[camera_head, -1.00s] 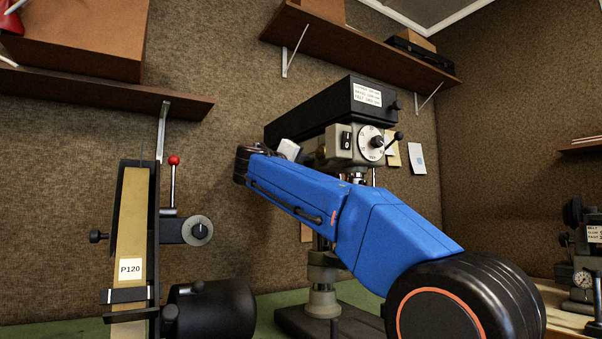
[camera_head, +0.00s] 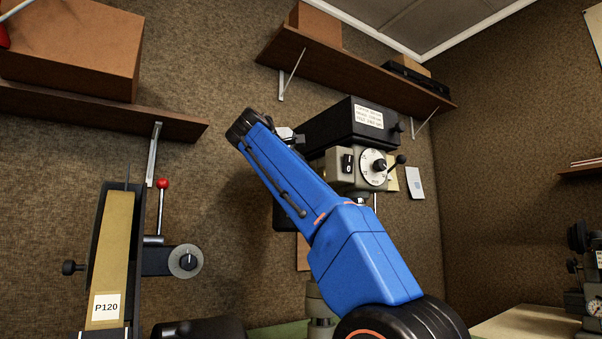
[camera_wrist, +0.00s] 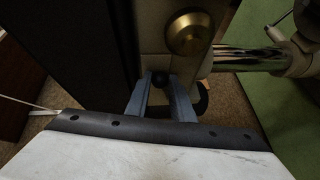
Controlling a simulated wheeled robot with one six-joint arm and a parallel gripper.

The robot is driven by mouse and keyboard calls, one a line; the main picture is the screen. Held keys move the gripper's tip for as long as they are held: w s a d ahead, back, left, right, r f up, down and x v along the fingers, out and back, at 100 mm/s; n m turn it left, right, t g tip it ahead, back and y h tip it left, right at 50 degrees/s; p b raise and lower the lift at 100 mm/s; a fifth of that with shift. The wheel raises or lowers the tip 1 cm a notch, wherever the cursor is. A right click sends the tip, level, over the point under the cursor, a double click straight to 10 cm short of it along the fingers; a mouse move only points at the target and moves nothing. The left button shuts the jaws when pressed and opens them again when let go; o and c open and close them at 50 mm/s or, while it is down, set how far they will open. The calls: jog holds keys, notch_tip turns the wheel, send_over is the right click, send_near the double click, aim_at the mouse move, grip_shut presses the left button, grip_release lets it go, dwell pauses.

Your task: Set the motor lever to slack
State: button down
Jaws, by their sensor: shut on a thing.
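A drill press with a long black head cover (camera_head: 345,122) and a grey speed-dial housing stands at the centre of the head view. In the wrist view, a small black ball knob (camera_wrist: 160,76), apparently the motor lever's end, sits between the fingers of my gripper (camera_wrist: 160,88). My gripper is shut on this knob, beside the grey machine body and below a brass-coloured round cap (camera_wrist: 190,33). The lever's shaft is hidden, and I cannot read its setting.
A belt sander (camera_head: 107,255) marked P120, with a red-knobbed lever (camera_head: 162,184), stands at the left. Wall shelves with boxes hang above the sander and the drill press. A polished metal column (camera_wrist: 240,59) runs close to my gripper at the right of the wrist view.

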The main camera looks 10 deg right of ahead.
jog(key=shift+w+r, duration=0.15)
jog(key=shift+r, duration=0.1)
dwell(0.3)
jog(key=c, duration=1.5)
grip_release()
jog(key=shift+c, duration=0.2)
jog(key=shift+f, duration=0.15)
